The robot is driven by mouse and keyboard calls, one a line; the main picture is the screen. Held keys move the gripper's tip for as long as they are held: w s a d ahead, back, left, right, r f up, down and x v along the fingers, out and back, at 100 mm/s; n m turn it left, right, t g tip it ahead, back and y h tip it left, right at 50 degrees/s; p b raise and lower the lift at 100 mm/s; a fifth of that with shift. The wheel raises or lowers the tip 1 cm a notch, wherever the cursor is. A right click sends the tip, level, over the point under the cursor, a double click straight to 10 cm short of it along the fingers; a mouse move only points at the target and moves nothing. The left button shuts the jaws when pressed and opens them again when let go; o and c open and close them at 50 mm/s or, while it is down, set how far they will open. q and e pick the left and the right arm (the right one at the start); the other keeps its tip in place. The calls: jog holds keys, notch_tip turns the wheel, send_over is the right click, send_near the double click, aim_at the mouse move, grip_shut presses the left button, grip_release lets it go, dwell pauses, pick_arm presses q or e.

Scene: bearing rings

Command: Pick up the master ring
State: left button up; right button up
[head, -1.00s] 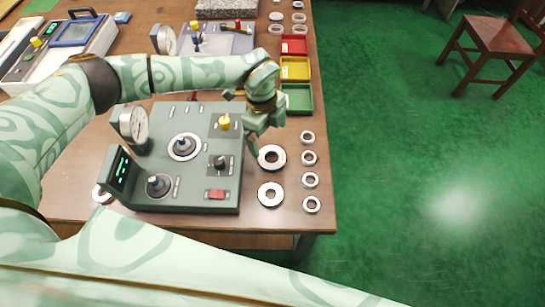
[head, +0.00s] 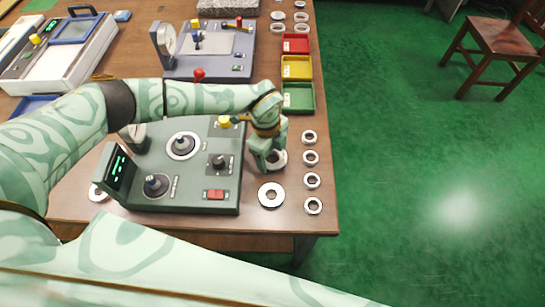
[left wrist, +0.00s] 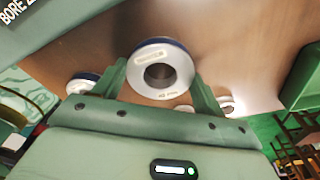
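A thick pale metal ring (head: 281,160) lies on the table right of the green gauge machine (head: 200,200), partly hidden under my left gripper (head: 268,163). In the left wrist view the ring (left wrist: 136,72) has a blue outer edge and small markings, and sits between the two spread fingers of my left gripper (left wrist: 160,75). The fingers are open, one on each side; I cannot tell whether they touch it. A second, similar ring (head: 271,195) lies nearer the table's front edge. My right gripper is not in view.
Several smaller rings (head: 312,181) stand in a column along the table's right edge. Green (head: 298,98), yellow (head: 297,67) and red (head: 295,43) bins are behind. A blue-grey gauge machine (head: 235,65) stands further back. Another ring (head: 98,193) is left of the green machine.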

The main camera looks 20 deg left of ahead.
pick_arm(q)
jog(key=c, duration=0.5)
jog(key=shift+c, duration=0.2)
